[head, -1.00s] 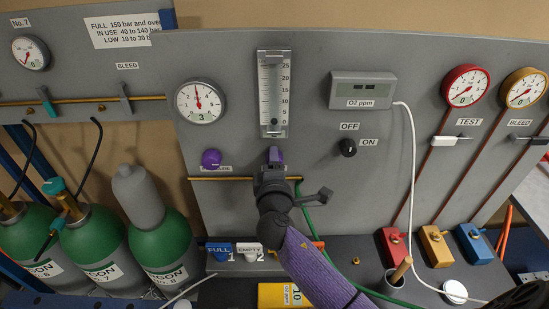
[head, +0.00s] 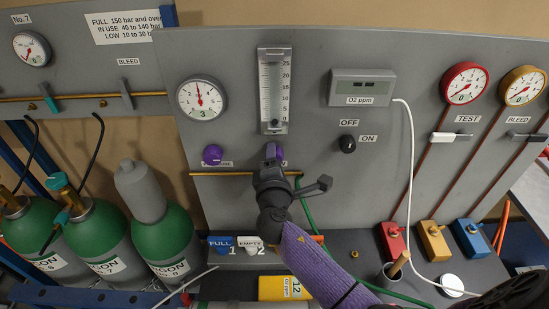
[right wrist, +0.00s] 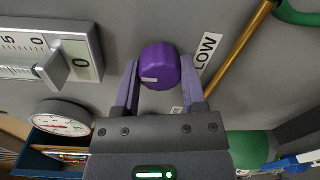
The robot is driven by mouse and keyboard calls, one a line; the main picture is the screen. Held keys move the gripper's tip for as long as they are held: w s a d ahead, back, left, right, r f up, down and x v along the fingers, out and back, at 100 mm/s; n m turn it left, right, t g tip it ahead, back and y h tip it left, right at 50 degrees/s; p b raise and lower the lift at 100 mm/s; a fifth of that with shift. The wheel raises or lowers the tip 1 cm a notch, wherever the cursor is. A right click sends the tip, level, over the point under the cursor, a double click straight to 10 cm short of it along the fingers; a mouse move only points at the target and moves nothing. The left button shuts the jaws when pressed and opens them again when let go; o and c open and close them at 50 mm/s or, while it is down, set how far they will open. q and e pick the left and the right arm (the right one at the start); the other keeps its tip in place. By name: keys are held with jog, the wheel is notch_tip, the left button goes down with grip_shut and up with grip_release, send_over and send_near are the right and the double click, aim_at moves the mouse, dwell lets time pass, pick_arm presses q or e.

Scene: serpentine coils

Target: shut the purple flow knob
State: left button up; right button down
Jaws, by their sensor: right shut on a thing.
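The purple flow knob (head: 271,151) sits on the grey panel just under the clear flow tube (head: 274,90). In the right wrist view the knob (right wrist: 160,66) is between my right gripper's (right wrist: 160,82) two fingers, with a white mark on its face and a partly hidden label ending in "LOW" beside it. My right gripper (head: 272,162) is shut on the knob and covers much of it in the head view. The dark float (head: 274,122) is at the bottom of the tube, near the 0 mark. My left gripper is not in view.
Another purple knob (head: 212,155) is on the panel to the left, below a round gauge (head: 202,100). A black OFF/ON switch (head: 347,144) and a white cable (head: 412,150) are to the right. Green cylinders (head: 165,245) stand at left.

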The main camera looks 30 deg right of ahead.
jog(key=shift+c, duration=0.7)
grip_release()
jog(key=v, duration=1)
